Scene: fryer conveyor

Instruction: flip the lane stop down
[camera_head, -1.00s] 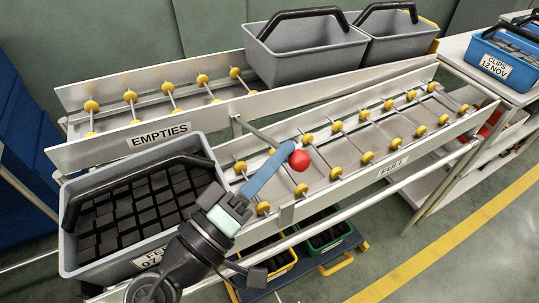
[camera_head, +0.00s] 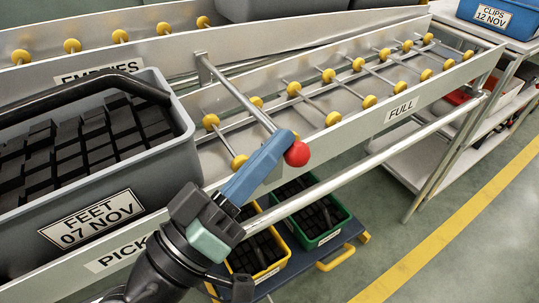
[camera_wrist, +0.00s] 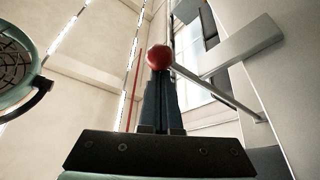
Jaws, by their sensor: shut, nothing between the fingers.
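The lane stop is a grey bar (camera_head: 238,95) with a red ball knob (camera_head: 297,153) on its end. In the wrist view the knob (camera_wrist: 158,58) shows just beyond the fingertips (camera_wrist: 158,75), with the bar (camera_wrist: 215,90) slanting right. Contact is not clear.
A grey FEET bin (camera_head: 150,180) full of black blocks stands left of the stop. The rollers right of the stop are empty. Green (camera_head: 325,238) and yellow (camera_head: 262,268) bins sit below the front rail (camera_head: 390,150). A blue CLIPS bin (camera_head: 505,15) stands at the far right.

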